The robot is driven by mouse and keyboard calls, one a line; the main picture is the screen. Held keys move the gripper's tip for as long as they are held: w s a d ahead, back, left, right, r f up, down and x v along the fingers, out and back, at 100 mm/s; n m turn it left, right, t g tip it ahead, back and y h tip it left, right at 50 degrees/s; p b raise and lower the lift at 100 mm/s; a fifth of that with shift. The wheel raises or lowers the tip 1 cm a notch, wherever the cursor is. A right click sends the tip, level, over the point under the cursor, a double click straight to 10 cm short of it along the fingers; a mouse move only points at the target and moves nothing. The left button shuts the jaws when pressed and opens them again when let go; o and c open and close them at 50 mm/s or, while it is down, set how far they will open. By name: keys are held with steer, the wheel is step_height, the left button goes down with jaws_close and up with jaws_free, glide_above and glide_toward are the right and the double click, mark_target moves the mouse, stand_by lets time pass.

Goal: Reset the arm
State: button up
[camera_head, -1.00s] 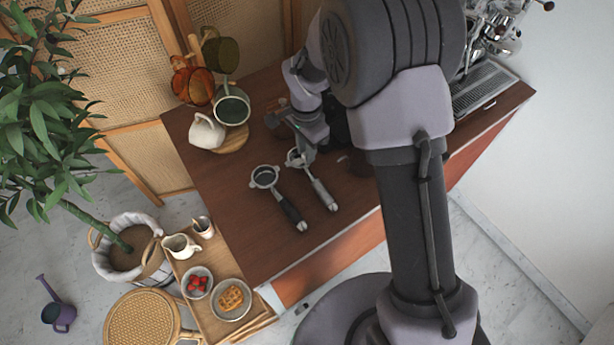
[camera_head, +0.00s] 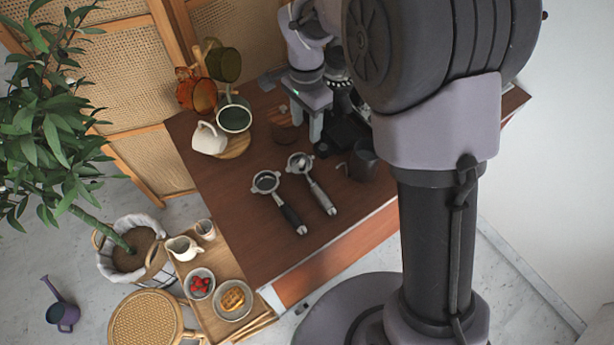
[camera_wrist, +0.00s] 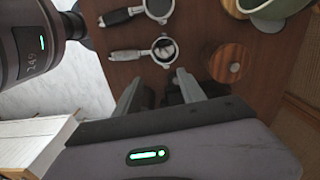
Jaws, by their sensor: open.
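My gripper (camera_head: 304,130) is over the dark wooden counter, toward its back, with its two fingers apart and nothing between them. The wrist view also shows the open fingers (camera_wrist: 158,88). Two portafilters lie side by side in front of it and apart from it. The left portafilter (camera_head: 266,182) has an empty-looking basket and a black handle. The right portafilter (camera_head: 300,163) holds something small and pale in its basket. In the wrist view they lie beyond the fingers, the near portafilter (camera_wrist: 163,48) and the far portafilter (camera_wrist: 159,9).
A round wooden piece (camera_head: 283,133) stands just left of the fingers. A dark pitcher (camera_head: 363,163) and black equipment stand to the right. A green cup (camera_head: 234,117), white cup (camera_head: 208,138) and mug rack are at the back left. The counter's front left is clear.

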step_height(320, 180, up, 4)
steer(key=shift+r+p, duration=0.15)
steer(key=shift+p, duration=0.15)
steer(key=s+d+n+t+b, duration=0.2)
steer(key=s+d+b, duration=0.1)
steer(key=s, duration=0.4)
steer(key=s+d+f+n+t+y+b, duration=0.1)
steer(key=s+d+n+t+b, duration=0.1)
steer(key=s+b, duration=0.4)
steer(key=s+d+f+n+t+y+b, duration=0.1)
steer(key=s+d+b, duration=0.3)
steer(key=s, duration=0.6)
steer(key=shift+d+n+t+b, duration=0.4)
steer(key=shift+d, duration=0.2)
